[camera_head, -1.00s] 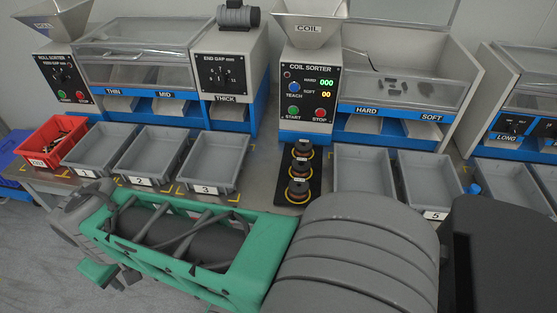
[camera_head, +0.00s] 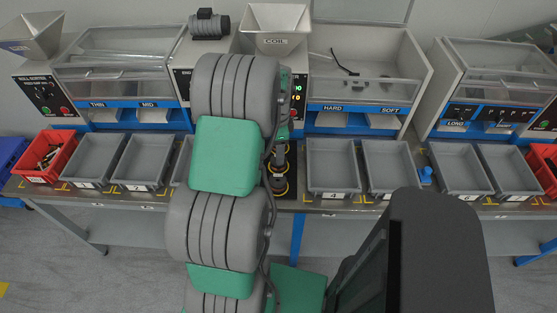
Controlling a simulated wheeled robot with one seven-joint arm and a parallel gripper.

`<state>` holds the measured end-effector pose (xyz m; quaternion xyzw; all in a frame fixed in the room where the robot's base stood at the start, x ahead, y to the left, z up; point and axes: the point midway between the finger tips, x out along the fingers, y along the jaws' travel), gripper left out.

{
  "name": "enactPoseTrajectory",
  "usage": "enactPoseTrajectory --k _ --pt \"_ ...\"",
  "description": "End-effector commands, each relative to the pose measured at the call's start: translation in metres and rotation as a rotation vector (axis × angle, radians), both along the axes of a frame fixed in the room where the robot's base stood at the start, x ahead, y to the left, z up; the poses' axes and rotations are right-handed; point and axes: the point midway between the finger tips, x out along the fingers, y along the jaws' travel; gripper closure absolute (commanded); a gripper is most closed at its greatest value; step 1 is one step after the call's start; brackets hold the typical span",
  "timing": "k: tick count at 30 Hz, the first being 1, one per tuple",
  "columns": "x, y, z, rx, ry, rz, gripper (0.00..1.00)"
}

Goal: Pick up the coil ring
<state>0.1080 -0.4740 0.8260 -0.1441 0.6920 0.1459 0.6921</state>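Dark coil rings with yellow-orange edges lie on a narrow black tray (camera_head: 291,197) in front of the coil sorter. The nearest coil ring (camera_head: 279,186) shows partly beside my arm; the ones behind it are largely covered. My gripper (camera_head: 279,156) appears as a small dark shape at the right edge of my arm, over the tray. Its fingers are too small and too covered to show whether they are open or shut, or whether they touch a ring.
The coil hopper (camera_head: 275,22) tops the sorter behind my arm. Grey bin 4 (camera_head: 333,193) stands right of the tray, and grey bin 2 (camera_head: 137,186) stands to the left. A red bin (camera_head: 47,176) is at the far left. A small blue object (camera_head: 426,175) sits between bins.

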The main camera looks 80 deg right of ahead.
Motion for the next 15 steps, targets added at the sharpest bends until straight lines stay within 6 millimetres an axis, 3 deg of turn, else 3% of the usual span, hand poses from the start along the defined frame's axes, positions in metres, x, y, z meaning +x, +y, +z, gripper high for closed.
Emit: enactPoseTrajectory --k 7,15 --pt "-0.002 0.001 -0.041 0.001 0.000 0.003 0.37" --pt "-0.001 0.000 -0.046 -0.003 0.000 0.004 0.38"
